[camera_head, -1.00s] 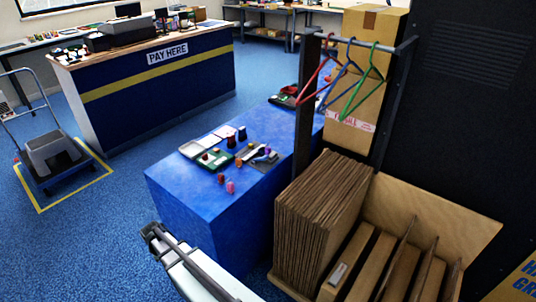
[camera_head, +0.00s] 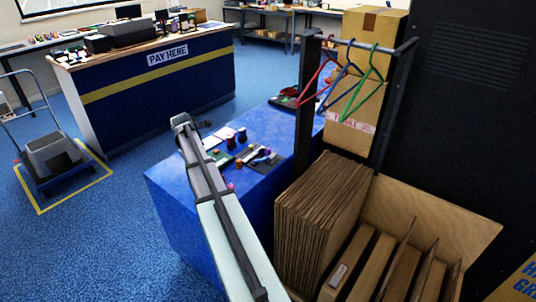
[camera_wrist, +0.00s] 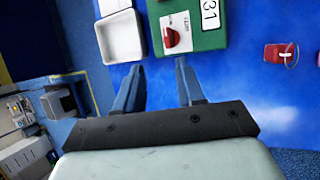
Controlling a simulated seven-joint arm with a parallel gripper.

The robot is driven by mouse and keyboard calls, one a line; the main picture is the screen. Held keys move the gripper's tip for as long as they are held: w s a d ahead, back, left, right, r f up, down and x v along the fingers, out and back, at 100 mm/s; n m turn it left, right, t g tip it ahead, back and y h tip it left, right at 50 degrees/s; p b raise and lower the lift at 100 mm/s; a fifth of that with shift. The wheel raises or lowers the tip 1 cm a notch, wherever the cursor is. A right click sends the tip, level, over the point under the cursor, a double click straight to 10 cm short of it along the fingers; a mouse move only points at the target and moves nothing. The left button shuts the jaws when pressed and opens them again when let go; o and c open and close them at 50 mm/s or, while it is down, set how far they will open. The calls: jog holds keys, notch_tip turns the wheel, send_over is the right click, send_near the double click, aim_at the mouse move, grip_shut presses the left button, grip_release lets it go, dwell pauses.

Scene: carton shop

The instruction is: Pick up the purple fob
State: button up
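A small pinkish-purple item (camera_head: 230,185), possibly the purple fob, is near the front edge of the blue counter (camera_head: 170,190) in the head view, partly hidden by my arm. I cannot make out a purple fob in the wrist view. My gripper (camera_head: 180,120) is above the left part of the counter in the head view. In the wrist view my gripper (camera_wrist: 158,66) is open, with nothing between its two fingers. A red fob (camera_wrist: 280,53) with a pale ring lies to the right of the fingers.
A white tray (camera_wrist: 121,38) and a green board (camera_wrist: 205,40) with a card on it lie beyond my fingertips. Red (camera_head: 231,142) and blue (camera_head: 241,135) small items stand on the counter. A dark post (camera_head: 304,110) with coat hangers and upright cardboard (camera_head: 320,215) bound the right side.

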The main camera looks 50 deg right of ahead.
jog(key=s+d+r+g, duration=0.2)
jog(key=s+d+r, duration=0.2)
jog(key=s+d, duration=0.65)
jog(key=g, duration=0.2)
send_near(268, 149)
jog(key=shift+n, duration=0.4)
jog(key=x, duration=0.8)
jog(key=shift+w+d+f, duration=0.1)
jog(key=shift+d+f, duration=0.15)
grip_shut()
